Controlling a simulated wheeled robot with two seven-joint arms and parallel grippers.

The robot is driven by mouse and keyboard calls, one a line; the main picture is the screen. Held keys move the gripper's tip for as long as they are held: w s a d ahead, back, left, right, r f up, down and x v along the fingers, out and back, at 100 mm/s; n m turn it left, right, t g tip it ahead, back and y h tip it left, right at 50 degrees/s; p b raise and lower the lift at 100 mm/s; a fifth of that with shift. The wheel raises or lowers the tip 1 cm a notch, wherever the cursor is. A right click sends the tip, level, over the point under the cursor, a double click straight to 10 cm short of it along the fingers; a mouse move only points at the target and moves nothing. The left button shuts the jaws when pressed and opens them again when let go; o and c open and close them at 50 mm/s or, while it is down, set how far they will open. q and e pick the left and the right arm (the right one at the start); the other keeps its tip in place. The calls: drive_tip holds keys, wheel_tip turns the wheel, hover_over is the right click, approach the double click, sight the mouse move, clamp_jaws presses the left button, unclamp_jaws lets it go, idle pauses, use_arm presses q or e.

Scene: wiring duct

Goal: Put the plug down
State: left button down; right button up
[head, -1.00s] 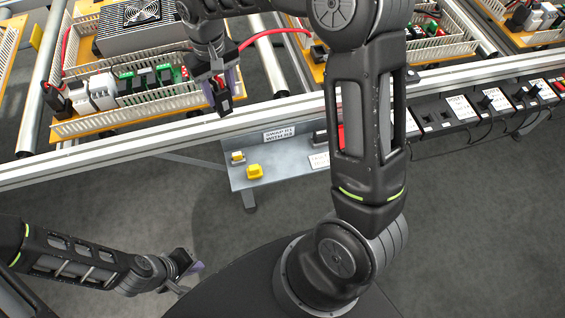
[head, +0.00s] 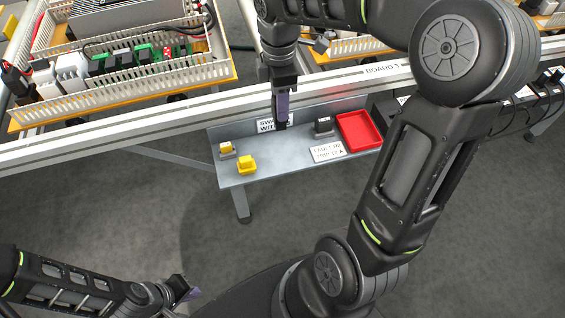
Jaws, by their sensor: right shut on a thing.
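My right gripper (head: 282,108) hangs pointing down over the back part of the small grey shelf (head: 280,172), in front of a white label. It is shut on the plug (head: 280,126), of which only a small dark end shows below the purple fingers. I cannot tell whether the plug touches the shelf. My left gripper (head: 190,293) is low at the bottom left, away from the shelf, and its opening is not clear.
On the shelf are a yellow block (head: 247,164), a grey-and-yellow piece (head: 227,150), a black block (head: 323,126), a red tray (head: 360,133) and a white label (head: 328,152). A metal rail (head: 120,132) and a wired board with white ducts (head: 150,80) lie behind.

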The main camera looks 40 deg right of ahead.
drive_tip(key=shift+s+d+f, duration=0.15)
drive_tip(key=shift+s+f, duration=0.05)
drive_tip(key=shift+r+n, duration=0.1)
drive_tip(key=shift+n, duration=0.2)
drive_tip(key=shift+f+b, duration=0.4)
drive_tip(key=shift+f, duration=2.15)
drive_tip(key=shift+f+b, duration=0.45)
drive_tip(key=shift+f, duration=2.05)
